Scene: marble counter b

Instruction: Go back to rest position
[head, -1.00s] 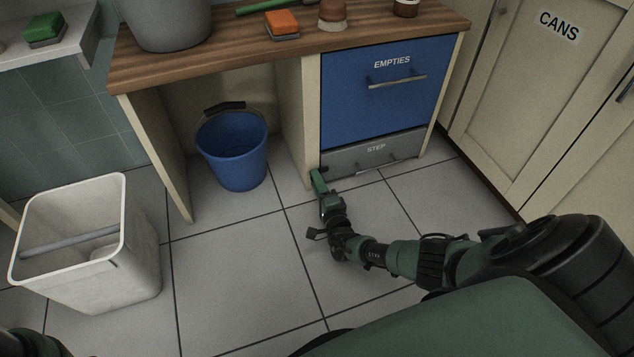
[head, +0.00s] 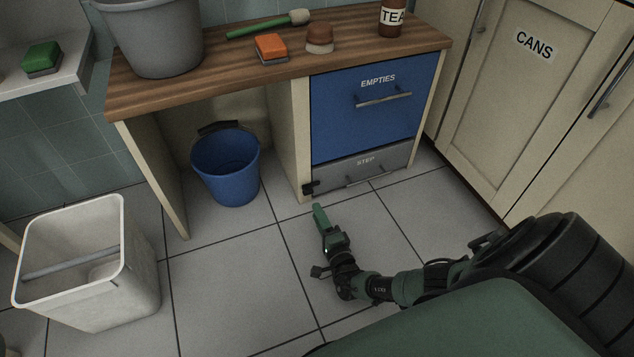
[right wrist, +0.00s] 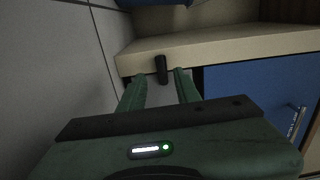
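My right gripper (head: 320,212) is low over the floor tiles, in front of the grey STEP drawer (head: 392,167). In the right wrist view, the gripper's two green fingers (right wrist: 161,84) stand apart with nothing held between them. A small black catch (head: 313,188) sits at the left end of the STEP drawer. It also shows in the right wrist view as a dark peg (right wrist: 161,69) beyond the fingertips; a gap of floor separates it from the gripper in the head view. My left gripper is not in view.
The blue EMPTIES drawer (head: 368,120) is above. A blue bucket (head: 227,180) stands under the wooden counter (head: 215,84). A white bin (head: 100,295) stands at left. The CANS cupboard (head: 520,110) is at right. Floor tiles between bin and gripper are clear.

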